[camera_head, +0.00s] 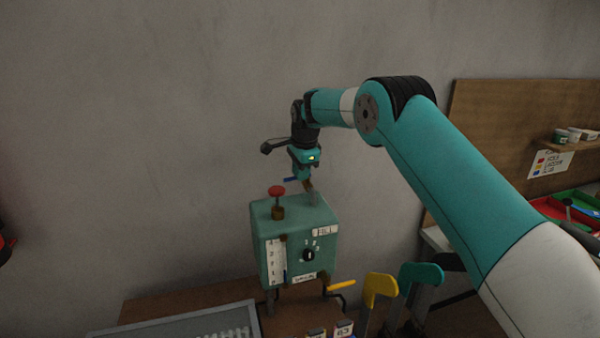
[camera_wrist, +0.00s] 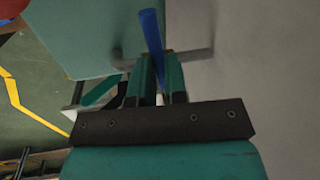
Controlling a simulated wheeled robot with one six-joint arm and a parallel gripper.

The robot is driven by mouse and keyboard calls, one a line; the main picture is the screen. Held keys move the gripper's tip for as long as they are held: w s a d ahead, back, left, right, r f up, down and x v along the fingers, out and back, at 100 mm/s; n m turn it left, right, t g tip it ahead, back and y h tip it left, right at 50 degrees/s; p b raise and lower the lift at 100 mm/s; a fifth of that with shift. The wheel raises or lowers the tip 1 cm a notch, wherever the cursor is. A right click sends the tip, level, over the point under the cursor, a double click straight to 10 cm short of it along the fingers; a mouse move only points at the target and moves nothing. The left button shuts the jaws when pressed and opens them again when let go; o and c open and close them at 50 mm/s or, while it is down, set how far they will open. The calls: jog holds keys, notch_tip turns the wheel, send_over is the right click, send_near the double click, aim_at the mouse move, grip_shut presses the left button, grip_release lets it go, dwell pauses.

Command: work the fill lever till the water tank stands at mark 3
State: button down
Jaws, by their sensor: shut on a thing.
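The water tank is a green box (camera_head: 262,225) on the bench by the wall. A white scale (camera_head: 275,262) with several numbered marks is on its front. A small dark-blue trace shows low beside it; the exact level is too small to read. The fill lever has a blue handle (camera_head: 290,180) above the tank top, near a label that seems to read FILL. My gripper (camera_head: 303,178) is over the tank, shut on this lever. In the wrist view the blue handle (camera_wrist: 151,35) sticks out beyond the fingers (camera_wrist: 157,82); the gripped part is mostly hidden.
A red knob (camera_head: 277,190) stands on the tank top, left of my gripper. A black dial (camera_head: 308,255) is on the front, and a yellow handle (camera_head: 341,286) sits low at right. Yellow (camera_head: 380,288) and teal (camera_head: 420,272) foot-shaped boards stand right of it.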

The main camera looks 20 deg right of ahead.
jog(key=n, duration=0.3)
jog(key=s+n+y, duration=0.1)
jog(key=n, duration=0.1)
jog(key=shift+d+r+p, duration=0.1)
jog(key=shift+d+p, duration=0.15)
jog(key=shift+p, duration=0.15)
jog(key=shift+n, duration=0.3)
jog(key=c, duration=1.1)
grip_release()
jog(key=shift+c, duration=0.2)
jog(key=shift+d+r+b, duration=0.1)
jog(key=shift+r+b, duration=0.2)
jog(key=shift+r, duration=0.2)
jog(key=p+v, duration=0.1)
jog(key=v, duration=1.5)
jog(key=shift+r+p, duration=0.2)
jog(key=shift+p, duration=0.15)
